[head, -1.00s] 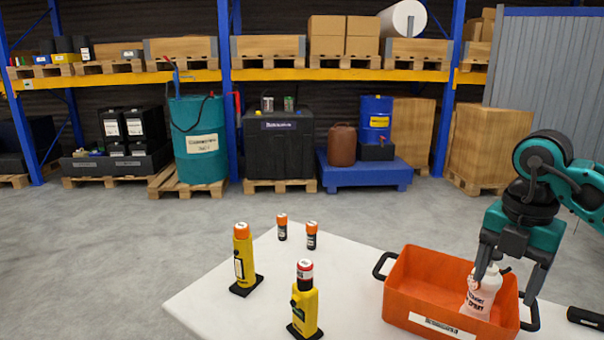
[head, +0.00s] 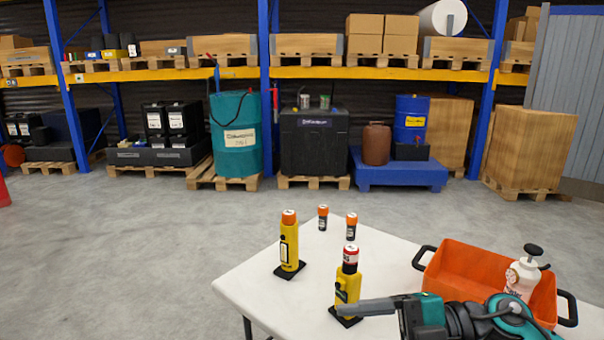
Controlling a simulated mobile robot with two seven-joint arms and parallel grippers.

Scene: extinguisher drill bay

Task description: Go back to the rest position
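My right gripper (head: 365,307) is at the bottom of the head view, seen side-on and pointing left. Its fingers overlap in the picture, so I cannot tell whether they are apart. It passes in front of the foot of a yellow extinguisher-shaped unit (head: 348,286); I cannot tell if they touch. A white spray bottle (head: 523,276) with a black top stands slightly tilted in an orange tray (head: 459,264), clear of the gripper's fingers. My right arm hides the tray's lower front. My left gripper is not in view.
The white table (head: 257,283) also holds another yellow unit (head: 289,246) on a black base and two small black canisters with orange caps (head: 323,218) (head: 351,226). Grey floor lies open behind and left. Loaded racks (head: 380,73) stand at the back.

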